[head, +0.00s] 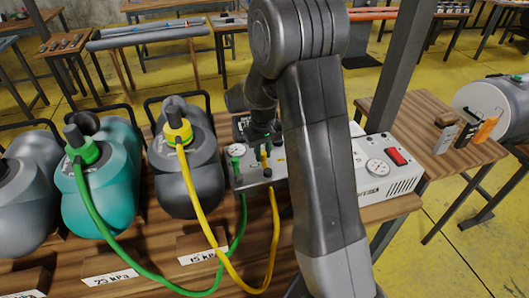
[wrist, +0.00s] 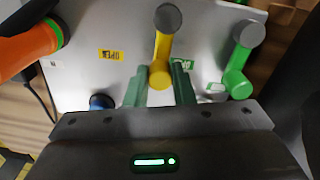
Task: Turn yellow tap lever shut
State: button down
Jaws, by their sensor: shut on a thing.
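The yellow tap lever (wrist: 162,52) runs down from a grey round cap in the wrist view, its rounded end between my fingers. My gripper (wrist: 160,88) is shut on this end, one green finger on each side. A yellow "OPEN" label (wrist: 110,55) lies left of the lever. A green label (wrist: 182,63), partly hidden by the right finger, lies close on its right. In the head view the yellow lever (head: 264,160) shows small below my gripper (head: 262,138), beside my arm.
A green tap lever (wrist: 238,72) stands close on the right. A blue knob (wrist: 101,102) and an orange-and-green part (wrist: 32,46) are at left. Yellow (head: 208,222) and green (head: 105,228) hoses loop in front of the pump box (head: 395,188), which my arm partly hides.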

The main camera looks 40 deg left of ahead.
aim_at(263, 153)
dwell(0.4)
jog(key=c, duration=1.2)
grip_release()
jog(key=shift+c, duration=0.2)
notch_tip(263, 153, up, 14)
jog(key=shift+b, duration=0.35)
jog(key=shift+f, duration=0.15)
notch_tip(263, 153, down, 14)
jog(key=shift+r+p, duration=0.15)
jog(key=shift+p, duration=0.2)
jog(key=shift+r, duration=0.1)
